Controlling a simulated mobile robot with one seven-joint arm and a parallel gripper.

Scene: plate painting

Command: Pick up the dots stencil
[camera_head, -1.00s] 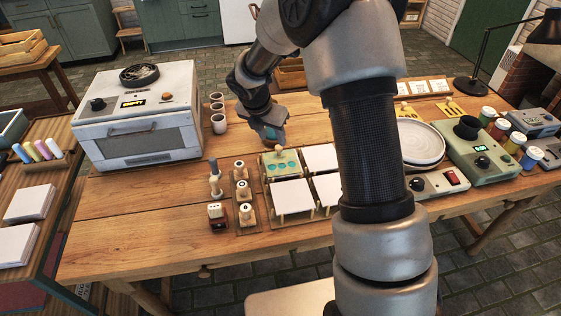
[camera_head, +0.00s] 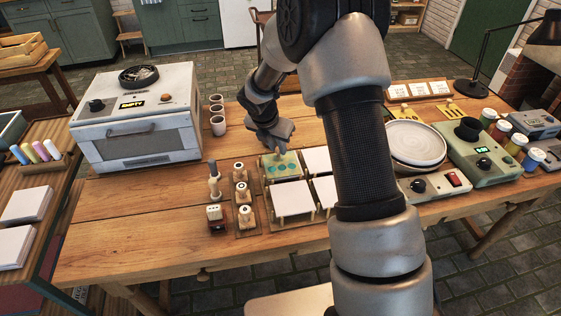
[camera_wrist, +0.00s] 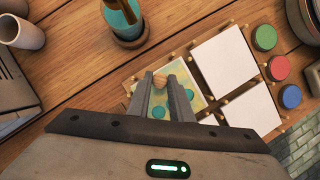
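The dots stencil (camera_head: 282,166) is a pale yellow-green plate with round teal spots and a small wooden knob. It lies in the back left place of the wooden tray (camera_head: 264,211). My gripper (camera_head: 275,150) is right over it, pointing down. In the wrist view, my gripper (camera_wrist: 161,77) has its fingers apart, one on each side of the wooden knob (camera_wrist: 160,80). I cannot tell whether they touch it. The fingers cover part of the dots stencil (camera_wrist: 186,94) there.
White tiles (camera_head: 292,199) fill the other tray places. Wooden-handled stamps (camera_head: 241,190) and a teal bottle-like tool (camera_wrist: 121,17) stand close on the left. Cups (camera_head: 218,125) and an oven (camera_head: 137,120) stand farther left. A plate (camera_head: 416,141) and paint jars (camera_head: 515,143) are at right.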

